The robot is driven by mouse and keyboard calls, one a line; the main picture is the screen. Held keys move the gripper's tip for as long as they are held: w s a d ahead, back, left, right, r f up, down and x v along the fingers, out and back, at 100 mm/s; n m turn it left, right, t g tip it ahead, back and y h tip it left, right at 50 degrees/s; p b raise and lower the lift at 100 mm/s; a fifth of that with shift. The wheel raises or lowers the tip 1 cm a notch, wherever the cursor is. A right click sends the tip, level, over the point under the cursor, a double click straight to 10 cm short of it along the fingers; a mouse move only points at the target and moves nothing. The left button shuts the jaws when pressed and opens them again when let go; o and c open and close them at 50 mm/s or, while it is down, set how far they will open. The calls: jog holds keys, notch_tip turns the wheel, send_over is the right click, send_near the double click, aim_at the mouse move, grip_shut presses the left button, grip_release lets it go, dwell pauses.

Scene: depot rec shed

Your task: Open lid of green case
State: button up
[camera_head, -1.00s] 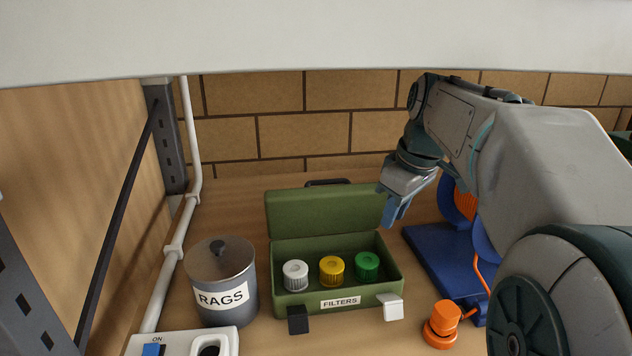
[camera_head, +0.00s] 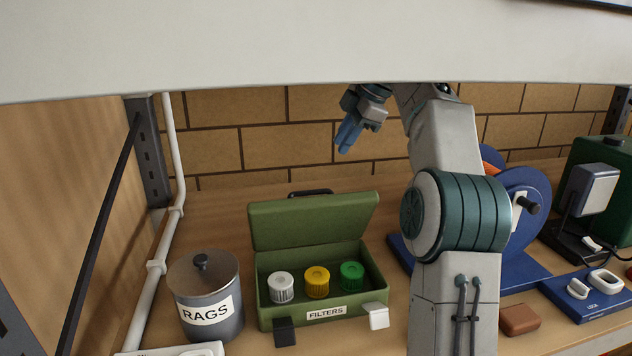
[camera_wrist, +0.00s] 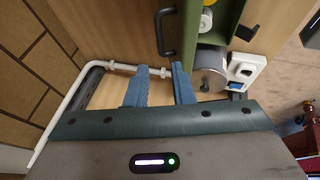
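The green case (camera_head: 374,268) stands on the shelf with its lid (camera_head: 315,221) raised, tilted back past upright. A black handle (camera_head: 310,193) shows at the lid's far edge and also in the wrist view (camera_wrist: 166,32). Inside are a white-capped filter (camera_head: 281,287), a yellow one (camera_head: 317,281) and a green one (camera_head: 352,276). A dark latch (camera_head: 284,331) and a white latch (camera_head: 375,316) hang at the front. My gripper (camera_head: 346,138) is above the lid, apart from it. In the wrist view its blue fingers (camera_wrist: 160,69) are spread and empty.
A grey RAGS tin (camera_head: 207,297) stands left of the case, with a white pipe (camera_head: 156,282) beyond it. A blue reel stand (camera_head: 520,266) is right, behind my arm. A brick wall (camera_head: 220,149) closes the back. A pale overhang (camera_head: 300,45) crosses the top.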

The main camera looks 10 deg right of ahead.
aim_at(316, 192)
jog(key=b+x, duration=0.2)
jog(key=x, duration=1.1)
jog(key=shift+a+f, duration=0.2)
jog(key=shift+f, duration=0.05)
jog(key=shift+w, duration=0.1)
grip_shut()
